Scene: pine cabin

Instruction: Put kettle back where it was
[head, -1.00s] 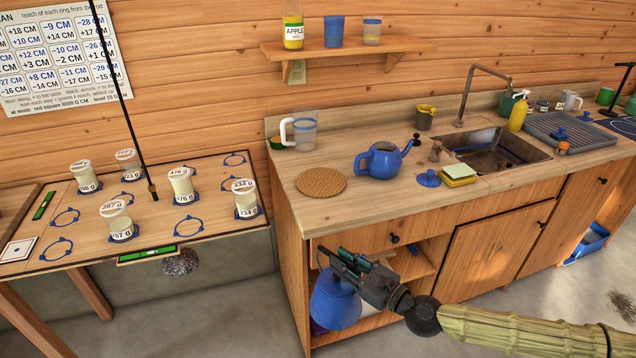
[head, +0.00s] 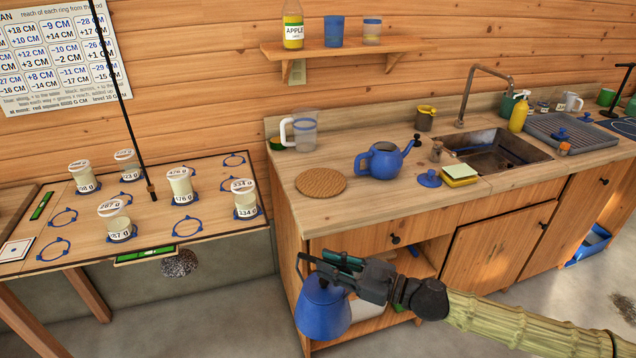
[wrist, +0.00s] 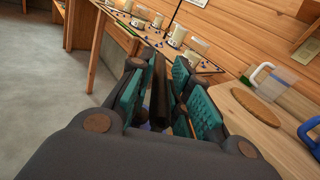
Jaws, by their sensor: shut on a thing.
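My gripper (head: 338,268) is shut on the handle of a blue kettle (head: 322,308) and holds it in the air in front of the open shelf of the counter (head: 410,262). The kettle hangs roughly upright below the fingers. In the wrist view my gripper (wrist: 160,95) has a dark bar between its teal pads, and most of the kettle is hidden below. A round woven mat (head: 320,183) lies bare on the countertop, left of the teapot.
A clear pitcher (head: 304,132) stands behind the mat. A blue lid (head: 429,179) and a yellow sponge (head: 460,174) lie right of the teapot. At left, a table (head: 75,240) bears several labelled jars. A shelf (head: 340,46) hangs on the wall.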

